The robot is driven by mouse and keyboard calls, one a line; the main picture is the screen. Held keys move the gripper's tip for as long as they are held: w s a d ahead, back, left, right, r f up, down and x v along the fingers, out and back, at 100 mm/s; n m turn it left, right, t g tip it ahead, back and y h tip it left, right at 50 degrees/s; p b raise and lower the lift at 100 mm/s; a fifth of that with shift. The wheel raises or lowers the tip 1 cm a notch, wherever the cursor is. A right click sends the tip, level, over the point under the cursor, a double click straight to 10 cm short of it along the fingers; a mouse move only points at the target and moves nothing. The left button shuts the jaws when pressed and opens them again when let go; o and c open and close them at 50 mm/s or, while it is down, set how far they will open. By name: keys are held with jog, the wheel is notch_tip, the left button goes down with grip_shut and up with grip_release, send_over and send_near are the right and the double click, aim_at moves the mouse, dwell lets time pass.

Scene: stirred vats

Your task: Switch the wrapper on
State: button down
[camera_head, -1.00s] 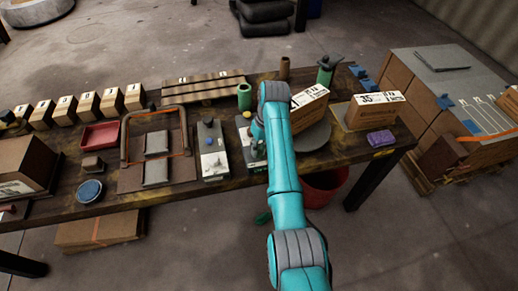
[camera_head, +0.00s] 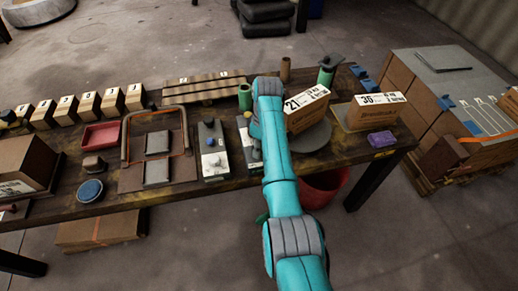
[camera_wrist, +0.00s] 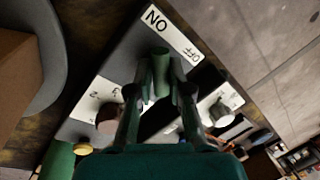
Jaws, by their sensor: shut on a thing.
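The wrapper's control panel (camera_wrist: 113,60) fills the middle of the wrist view, with a white label reading ON and OFF (camera_wrist: 172,35). My gripper (camera_wrist: 161,78) is over this panel, its two fingers shut on a green upright switch handle (camera_wrist: 161,66) beside the label. In the head view the panel (camera_head: 250,140) is partly hidden by my arm, and my fingers cannot be made out there. A carton marked 21 (camera_head: 308,112) stands on a grey round turntable (camera_head: 318,138) just right of the panel. The turntable's rim (camera_wrist: 50,75) shows at the left of the wrist view.
A second panel with a blue knob (camera_head: 210,160) stands left of my arm. A carton marked 30 (camera_head: 379,115) and a purple object (camera_head: 381,139) are at the table's right.

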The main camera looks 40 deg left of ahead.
dwell(0.3)
jog(key=c, duration=1.1)
grip_release()
jog(key=r, duration=0.2)
jog(key=w+r, duration=0.1)
jog(key=r, duration=0.4)
jog(key=shift+w+a+r, duration=0.1)
jog(key=shift+w, duration=0.15)
